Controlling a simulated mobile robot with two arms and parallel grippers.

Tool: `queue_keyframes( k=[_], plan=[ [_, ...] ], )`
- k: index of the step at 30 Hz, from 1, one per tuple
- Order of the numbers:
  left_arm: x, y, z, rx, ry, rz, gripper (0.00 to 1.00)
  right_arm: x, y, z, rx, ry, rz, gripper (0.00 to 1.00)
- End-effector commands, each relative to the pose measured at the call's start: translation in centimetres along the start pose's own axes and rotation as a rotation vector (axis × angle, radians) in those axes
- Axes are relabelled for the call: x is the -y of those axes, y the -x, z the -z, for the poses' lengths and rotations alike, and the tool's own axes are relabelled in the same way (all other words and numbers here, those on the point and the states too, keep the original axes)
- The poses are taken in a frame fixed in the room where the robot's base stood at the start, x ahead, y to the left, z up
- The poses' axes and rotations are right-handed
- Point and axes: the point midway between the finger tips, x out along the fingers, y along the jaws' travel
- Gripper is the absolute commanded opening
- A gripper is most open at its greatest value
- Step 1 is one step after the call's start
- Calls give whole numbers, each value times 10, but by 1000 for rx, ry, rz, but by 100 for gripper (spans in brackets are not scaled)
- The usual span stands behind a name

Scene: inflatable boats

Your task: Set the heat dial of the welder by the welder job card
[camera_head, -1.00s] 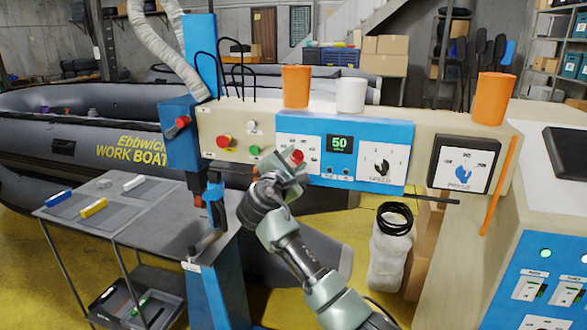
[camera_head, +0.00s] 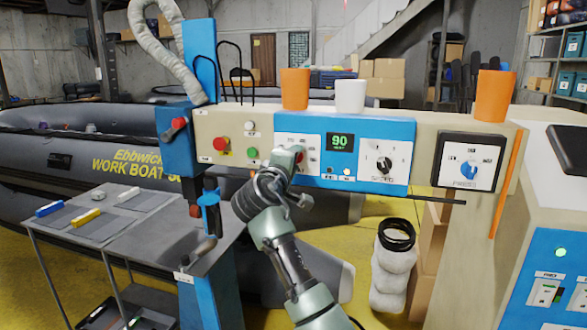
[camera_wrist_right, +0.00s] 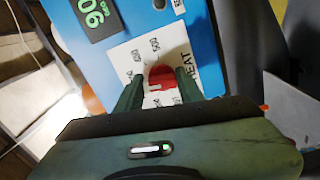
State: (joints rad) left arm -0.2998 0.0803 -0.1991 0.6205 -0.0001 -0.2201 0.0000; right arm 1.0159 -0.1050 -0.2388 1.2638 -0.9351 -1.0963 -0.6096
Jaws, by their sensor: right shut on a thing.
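The welder (camera_head: 425,128) is a long beige machine with blue panels. Its red heat dial (camera_wrist_right: 162,80) sits on a white plate with the word HEAT and a ring of numbers. My right gripper (camera_wrist_right: 160,88) is shut on the dial, one finger on each side. In the head view the right gripper (camera_head: 291,160) covers most of the dial and its scale. The green display (camera_head: 340,142) beside it reads 90. I cannot make out a welder job card. My left gripper is not in view.
A black speed knob (camera_head: 384,164) and a blue press dial (camera_head: 469,170) are to the right. Red (camera_head: 221,144) and green (camera_head: 252,153) buttons are to the left. Orange (camera_head: 295,88) and white (camera_head: 350,96) cups stand on top. A grey table (camera_head: 160,230) is at left.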

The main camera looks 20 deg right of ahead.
Motion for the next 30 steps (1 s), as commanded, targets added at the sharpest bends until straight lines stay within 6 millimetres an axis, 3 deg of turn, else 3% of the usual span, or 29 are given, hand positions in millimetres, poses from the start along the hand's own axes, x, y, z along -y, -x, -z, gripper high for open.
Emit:
queue_keyframes(
  k=[10,26,27,29,30],
  plan=[
    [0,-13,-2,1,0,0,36,3,0,-1,2,-132,3,0],
    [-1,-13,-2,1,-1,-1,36,3,0,-1,3,-154,4,0],
    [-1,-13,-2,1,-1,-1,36,3,0,-1,3,-154,4,46],
    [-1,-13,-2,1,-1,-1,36,3,0,-1,3,-153,4,59],
    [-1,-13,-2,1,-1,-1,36,3,0,-1,2,-153,4,59]
  ],
)
